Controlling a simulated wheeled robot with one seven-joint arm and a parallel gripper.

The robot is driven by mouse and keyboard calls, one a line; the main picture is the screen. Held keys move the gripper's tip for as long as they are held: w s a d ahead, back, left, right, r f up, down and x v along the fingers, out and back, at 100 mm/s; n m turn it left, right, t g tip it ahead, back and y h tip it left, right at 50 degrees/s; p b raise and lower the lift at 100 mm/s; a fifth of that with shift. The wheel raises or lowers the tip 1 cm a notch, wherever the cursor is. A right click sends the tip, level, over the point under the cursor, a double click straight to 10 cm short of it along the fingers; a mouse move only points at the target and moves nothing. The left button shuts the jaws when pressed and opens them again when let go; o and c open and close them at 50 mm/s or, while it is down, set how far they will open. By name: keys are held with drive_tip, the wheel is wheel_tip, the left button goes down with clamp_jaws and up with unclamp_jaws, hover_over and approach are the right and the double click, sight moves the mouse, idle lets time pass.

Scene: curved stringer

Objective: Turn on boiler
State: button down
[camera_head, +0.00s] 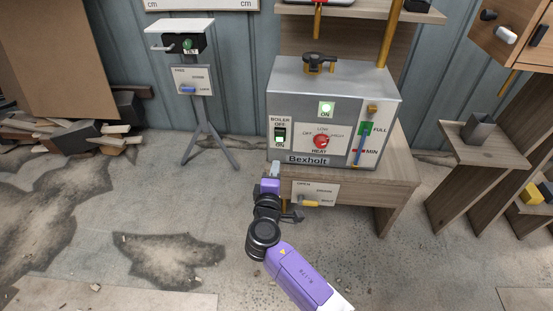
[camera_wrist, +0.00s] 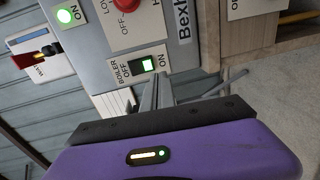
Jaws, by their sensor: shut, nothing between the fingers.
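The boiler (camera_head: 287,91) is a grey metal box labelled Bexholt on a wooden stand. Its boiler switch (camera_head: 280,135), marked OFF above and ON below, shows green and black. The green ON lamp (camera_head: 326,109) on its front is lit. My gripper (camera_head: 275,168) is shut and empty, just below the switch at the boiler's lower left corner. In the wrist view the closed fingertips (camera_wrist: 159,84) are close to the switch (camera_wrist: 147,64); I cannot tell whether they touch. The lit lamp (camera_wrist: 65,15) also shows there.
A red heat knob (camera_head: 321,141) and a blue level gauge (camera_head: 362,144) are on the boiler's front. A panel with a yellow handle (camera_head: 310,203) is on the stand below. A tripod stand (camera_head: 202,136) is at left. Open floor lies left of my arm.

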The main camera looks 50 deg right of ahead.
drive_tip(key=shift+f+p+v, duration=0.1)
drive_tip(key=shift+f+v, duration=0.1)
drive_tip(key=shift+v, duration=0.65)
drive_tip(key=shift+f+p+v, duration=0.1)
drive_tip(key=shift+f+v, duration=0.1)
drive_tip(key=shift+v, duration=0.7)
drive_tip(key=shift+f+p+v, duration=0.1)
drive_tip(key=shift+f+v, duration=0.15)
drive_tip(key=shift+v, duration=0.6)
drive_tip(key=shift+a, duration=0.1)
